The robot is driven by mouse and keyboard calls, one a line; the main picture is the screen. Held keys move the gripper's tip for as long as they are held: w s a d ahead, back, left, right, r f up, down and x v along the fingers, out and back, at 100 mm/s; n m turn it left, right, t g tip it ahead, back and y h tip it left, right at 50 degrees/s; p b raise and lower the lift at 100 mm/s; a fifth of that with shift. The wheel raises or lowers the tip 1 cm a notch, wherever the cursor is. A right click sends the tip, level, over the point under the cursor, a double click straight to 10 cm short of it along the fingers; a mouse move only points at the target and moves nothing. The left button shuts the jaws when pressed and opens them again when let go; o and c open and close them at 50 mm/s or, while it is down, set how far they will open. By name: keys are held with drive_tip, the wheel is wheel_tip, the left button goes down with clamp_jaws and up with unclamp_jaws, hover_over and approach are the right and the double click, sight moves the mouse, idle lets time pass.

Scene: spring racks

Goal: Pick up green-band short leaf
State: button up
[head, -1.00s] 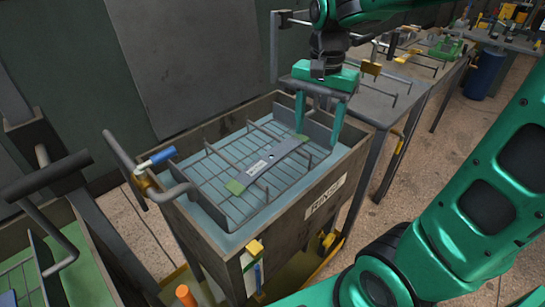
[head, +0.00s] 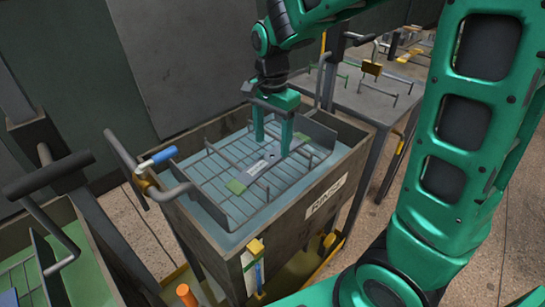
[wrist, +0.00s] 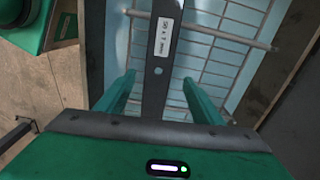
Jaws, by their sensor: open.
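The green-band short leaf is a flat grey bar (head: 257,170) with a white label and a green band at its near-left end. It lies across the wire rack (head: 216,205) in the rinse tank. My gripper (head: 272,148) is open above the leaf's far half, its two green fingers on either side of the bar. In the wrist view the leaf (wrist: 157,85) runs lengthwise between the open fingers (wrist: 160,92), with a small hole and the label showing. I cannot tell how far the fingertips are above the rack.
The wooden tank (head: 290,235) is marked RINSE and holds pale blue liquid. A grey plate (head: 318,133) rises at the rack's far end. A table (head: 370,95) stands behind.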

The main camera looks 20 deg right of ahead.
sight(272, 155)
wheel_tip(272, 155, down, 4)
drive_tip(key=shift+f, duration=0.1)
drive_tip(key=shift+c, duration=0.2)
drive_tip(key=c, duration=1.4)
drive_tip(key=shift+r, duration=0.2)
drive_tip(key=shift+c, duration=0.2)
